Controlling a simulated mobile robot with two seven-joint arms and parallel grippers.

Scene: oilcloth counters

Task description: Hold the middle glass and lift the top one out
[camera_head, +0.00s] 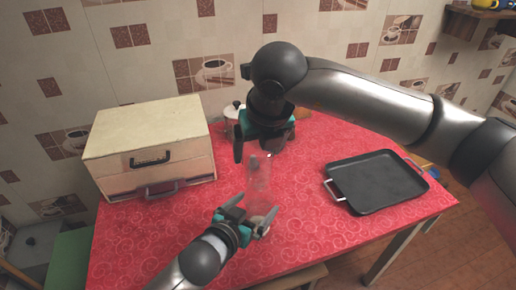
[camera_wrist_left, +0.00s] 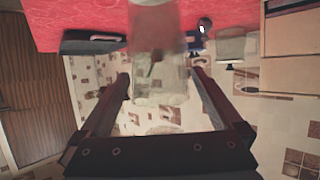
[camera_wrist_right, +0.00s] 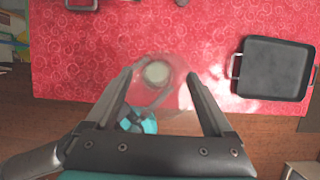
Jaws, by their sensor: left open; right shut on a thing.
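A stack of clear glasses (camera_head: 258,178) stands upright on the red patterned oilcloth; their transparency makes the borders between them hard to see. My right gripper (camera_head: 253,157) is above, pointing down, shut on the upper glass. In the right wrist view, the glass (camera_wrist_right: 157,73) shows between its fingers as a pale round shape. My left gripper (camera_head: 252,209) is open low in front of the stack. In the left wrist view the glass (camera_wrist_left: 158,80) appears between its spread fingers, with gaps on both sides; contact is not visible.
A cream drawer box (camera_head: 150,140) stands at the left of the table (camera_head: 310,240). A black tray (camera_head: 376,180) with handles lies at the right. A white lidded pot (camera_head: 231,112) stands behind my right gripper. The front right of the cloth is clear.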

